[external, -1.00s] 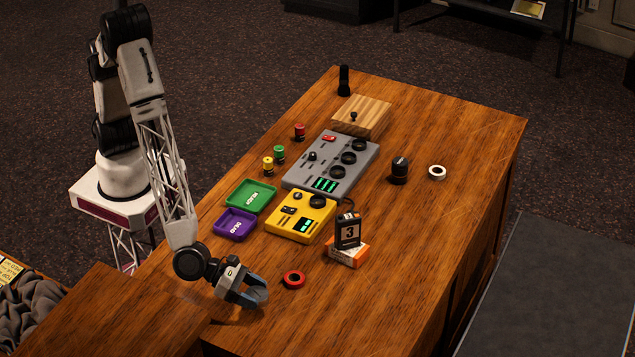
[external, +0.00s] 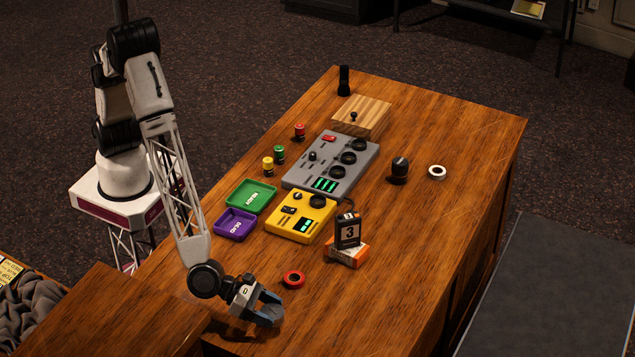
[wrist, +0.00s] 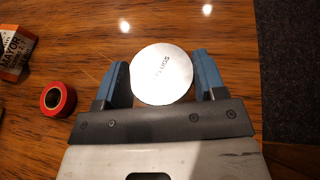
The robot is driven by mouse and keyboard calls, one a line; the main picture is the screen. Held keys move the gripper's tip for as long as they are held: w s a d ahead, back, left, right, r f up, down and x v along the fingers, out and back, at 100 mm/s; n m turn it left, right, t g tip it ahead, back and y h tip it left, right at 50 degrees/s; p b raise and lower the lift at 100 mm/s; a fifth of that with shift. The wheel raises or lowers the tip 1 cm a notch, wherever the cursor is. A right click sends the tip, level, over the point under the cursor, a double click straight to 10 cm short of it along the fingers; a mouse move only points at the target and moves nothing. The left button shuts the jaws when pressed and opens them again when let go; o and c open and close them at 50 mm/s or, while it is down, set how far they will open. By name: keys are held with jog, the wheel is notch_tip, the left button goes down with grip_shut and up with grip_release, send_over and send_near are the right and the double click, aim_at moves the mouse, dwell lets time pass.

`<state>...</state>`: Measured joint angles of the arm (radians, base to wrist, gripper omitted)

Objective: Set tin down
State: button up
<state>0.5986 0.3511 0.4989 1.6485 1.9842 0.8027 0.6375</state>
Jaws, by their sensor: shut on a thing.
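My gripper (wrist: 163,82) is shut on a round tin with a pale silver lid (wrist: 162,74), seen from above in the wrist view. Its blue fingers are on either side of the tin, and the lid carries small dark lettering, partly legible as "LUGS". In the external view my gripper (external: 268,310) is low over the front end of the wooden desk (external: 400,290). The fingers hide the tin there. I cannot tell whether the tin's base touches the desk.
A red tape roll (external: 293,280) lies close to my gripper, and the flip calendar (external: 347,232) stands on an orange-white box (external: 346,252) beyond it. A yellow mixer (external: 300,219), green tray (external: 251,195) and purple tray (external: 235,225) are farther back. The desk's right side is mostly clear.

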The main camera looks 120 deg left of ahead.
jog(key=shift+w, duration=0.15)
jog(key=shift+w+d, duration=0.15)
jog(key=shift+w, duration=0.05)
jog(key=shift+f, duration=1.75)
jog(key=shift+f, duration=0.15)
jog(key=o, duration=0.9)
jog(key=shift+s+d+r, duration=0.15)
jog(key=shift+s+r, duration=0.15)
jog(key=shift+v, duration=5.6)
